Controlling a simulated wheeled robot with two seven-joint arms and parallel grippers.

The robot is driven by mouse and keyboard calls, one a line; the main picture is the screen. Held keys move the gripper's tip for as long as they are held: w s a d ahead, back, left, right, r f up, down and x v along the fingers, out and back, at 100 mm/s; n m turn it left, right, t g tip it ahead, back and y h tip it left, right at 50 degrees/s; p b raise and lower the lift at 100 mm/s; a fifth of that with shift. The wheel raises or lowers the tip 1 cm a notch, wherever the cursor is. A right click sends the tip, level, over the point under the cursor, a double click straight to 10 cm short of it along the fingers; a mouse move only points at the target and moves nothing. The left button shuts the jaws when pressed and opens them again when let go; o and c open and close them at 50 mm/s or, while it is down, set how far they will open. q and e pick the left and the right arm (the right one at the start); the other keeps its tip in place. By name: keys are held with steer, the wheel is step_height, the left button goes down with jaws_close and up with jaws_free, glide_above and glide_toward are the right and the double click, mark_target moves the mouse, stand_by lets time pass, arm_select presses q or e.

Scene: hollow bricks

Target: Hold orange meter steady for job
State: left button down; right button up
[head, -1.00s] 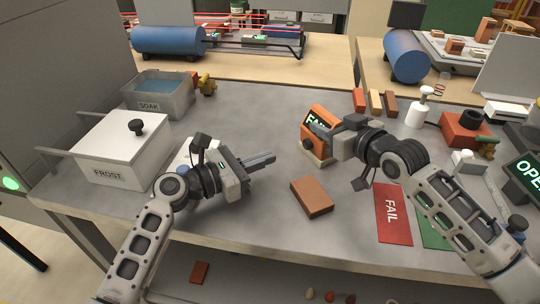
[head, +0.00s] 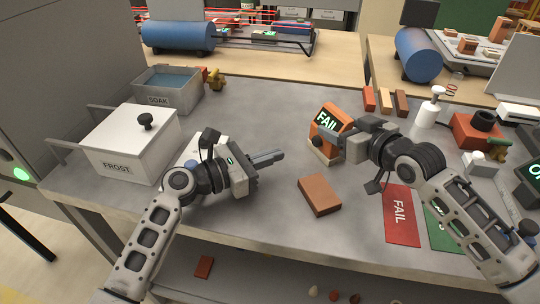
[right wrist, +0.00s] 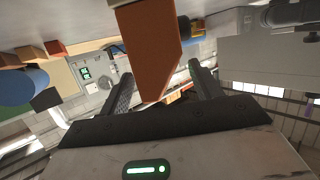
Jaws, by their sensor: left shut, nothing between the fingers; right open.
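The orange meter (head: 327,121) stands on the table near the middle, its dark screen reading FAIL in green. My right gripper (head: 342,143) is at its right side, partly covering it. In the right wrist view the meter's orange body (right wrist: 152,55) shows between the two spread fingers of my right gripper (right wrist: 163,82), with a visible gap to each finger. My left gripper (head: 282,155) is shut and empty above the table, left of the meter. An orange-brown brick (head: 319,194) lies flat in front of the meter.
A white FROST box (head: 130,140) and a grey SOAK tub (head: 168,92) stand at left. A red FAIL mat (head: 401,216) and a green mat (head: 440,232) lie at front right. Several brick samples (head: 385,101) and a white pump bottle (head: 430,110) stand behind my right arm.

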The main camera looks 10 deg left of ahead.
steer(key=v, duration=1.1)
